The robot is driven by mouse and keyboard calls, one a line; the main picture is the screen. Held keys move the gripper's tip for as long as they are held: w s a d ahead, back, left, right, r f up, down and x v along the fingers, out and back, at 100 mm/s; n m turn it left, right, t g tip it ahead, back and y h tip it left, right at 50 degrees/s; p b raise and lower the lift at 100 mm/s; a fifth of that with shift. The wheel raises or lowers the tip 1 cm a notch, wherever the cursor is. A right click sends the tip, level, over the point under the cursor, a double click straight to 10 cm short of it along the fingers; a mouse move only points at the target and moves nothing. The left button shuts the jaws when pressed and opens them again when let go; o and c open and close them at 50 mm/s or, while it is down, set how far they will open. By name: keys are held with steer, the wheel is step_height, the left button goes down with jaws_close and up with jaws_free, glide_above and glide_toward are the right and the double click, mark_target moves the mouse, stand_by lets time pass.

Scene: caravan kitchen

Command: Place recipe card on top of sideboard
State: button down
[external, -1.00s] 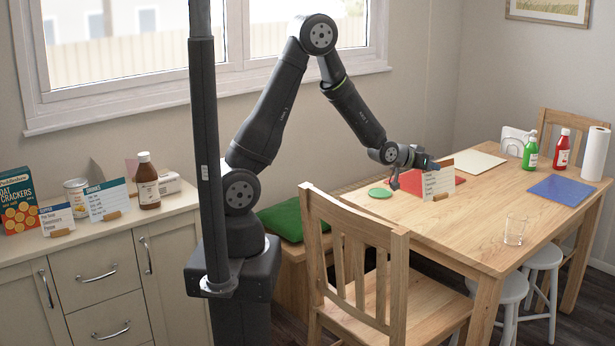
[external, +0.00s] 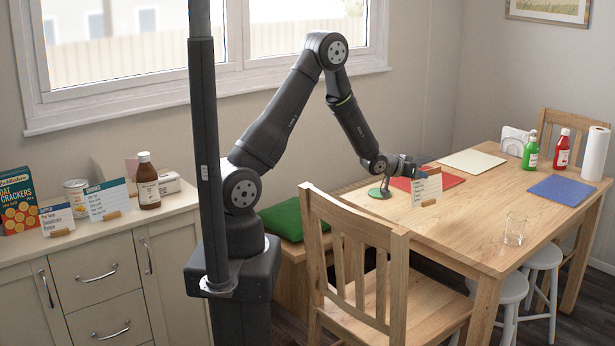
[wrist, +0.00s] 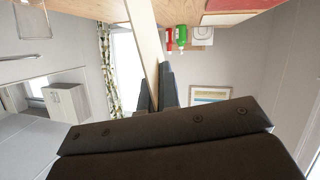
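The recipe card (external: 427,187), white with an orange header and a small wooden foot, is above the near part of the wooden table, in front of the red mat. My gripper (external: 413,174) is at its left upper edge. In the wrist view the card (wrist: 147,45) shows nearly edge-on as a pale strip between the two dark fingers (wrist: 156,92), which are shut on it. Whether its foot touches the table is unclear. The sideboard (external: 90,247) stands at the left, beyond my base.
The sideboard top holds a cracker box (external: 17,200), a can (external: 76,197), two other cards (external: 57,218) (external: 106,199) and a brown bottle (external: 147,182). A wooden chair (external: 355,270) stands before the table (external: 480,225). A glass (external: 515,229) stands near the table's front edge.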

mark_target(428, 188)
steer(key=shift+w+a+f, duration=0.1)
steer(key=shift+w+f, duration=0.2)
steer(key=shift+f, duration=0.45)
steer(key=shift+w+f, duration=0.25)
steer(key=shift+f, duration=0.55)
steer(key=shift+w+a+f, duration=0.1)
steer(key=shift+w+f, duration=0.2)
steer(key=shift+f, duration=0.45)
steer(key=shift+f, duration=0.2)
steer(key=c, duration=1.7)
jaws_free()
